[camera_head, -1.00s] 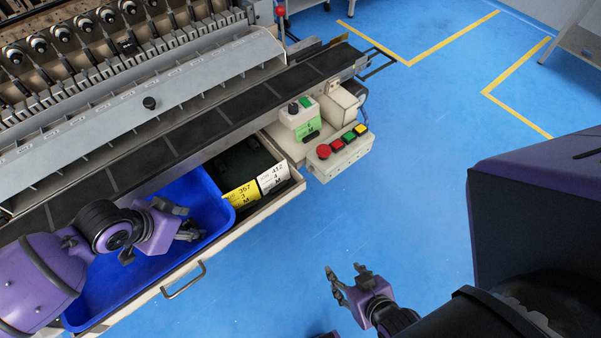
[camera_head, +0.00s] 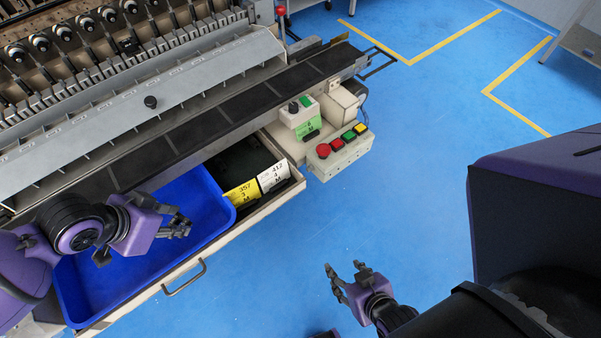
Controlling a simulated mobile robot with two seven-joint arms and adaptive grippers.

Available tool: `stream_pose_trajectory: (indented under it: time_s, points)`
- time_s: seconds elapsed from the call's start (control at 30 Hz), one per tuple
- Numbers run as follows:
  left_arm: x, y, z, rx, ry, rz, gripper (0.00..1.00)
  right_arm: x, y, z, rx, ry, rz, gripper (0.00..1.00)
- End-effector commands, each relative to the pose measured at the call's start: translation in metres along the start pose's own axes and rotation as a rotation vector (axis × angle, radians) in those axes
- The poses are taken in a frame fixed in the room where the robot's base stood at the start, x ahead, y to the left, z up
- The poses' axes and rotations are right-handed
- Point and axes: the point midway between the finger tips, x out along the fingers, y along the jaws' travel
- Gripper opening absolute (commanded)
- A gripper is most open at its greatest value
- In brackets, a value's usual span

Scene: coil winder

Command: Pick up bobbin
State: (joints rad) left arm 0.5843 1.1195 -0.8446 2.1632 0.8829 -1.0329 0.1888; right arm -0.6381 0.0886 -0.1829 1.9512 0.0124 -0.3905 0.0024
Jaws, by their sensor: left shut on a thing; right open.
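My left gripper (camera_head: 180,226) is over the blue bin (camera_head: 90,301) in the open drawer. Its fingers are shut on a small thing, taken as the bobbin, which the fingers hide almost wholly. The visible floor of the bin looks bare, but my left arm covers part of it. My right gripper (camera_head: 346,280) is open and empty above the blue floor, right of the drawer.
The winder's dark belt (camera_head: 205,128) runs along behind the bin. Yellow and white labels (camera_head: 243,194) stand at the bin's right. A control box with coloured buttons (camera_head: 338,152) sits further right. The drawer handle (camera_head: 184,278) sticks out in front. Open floor lies right.

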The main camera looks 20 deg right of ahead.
Motion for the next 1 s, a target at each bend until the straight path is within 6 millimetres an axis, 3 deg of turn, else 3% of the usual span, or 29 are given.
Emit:
stream_pose_trajectory:
  time_s: [0.1, 0.2, 0.4, 0.6, 1.0]
  points:
    - [-0.042, 0.001, 0.011, 0.003, -0.002, -0.008, 0.18, 0.001, -0.001, -0.007, -0.001, 0.011, -0.003, 0.51]
    - [-0.060, 0.006, 0.034, 0.001, -0.007, -0.004, 0.18, 0.001, -0.002, -0.005, -0.001, 0.006, -0.004, 0.51]
    - [-0.090, 0.011, 0.059, 0.000, -0.004, -0.003, 0.18, 0.001, -0.002, -0.006, -0.002, 0.007, -0.005, 0.51]
    - [-0.106, 0.013, 0.071, 0.002, 0.000, -0.003, 0.18, 0.000, -0.002, -0.009, -0.002, 0.012, -0.006, 0.51]
    - [-0.109, 0.014, 0.074, 0.001, 0.002, -0.001, 0.18, 0.000, -0.003, -0.008, -0.002, 0.010, -0.007, 0.51]
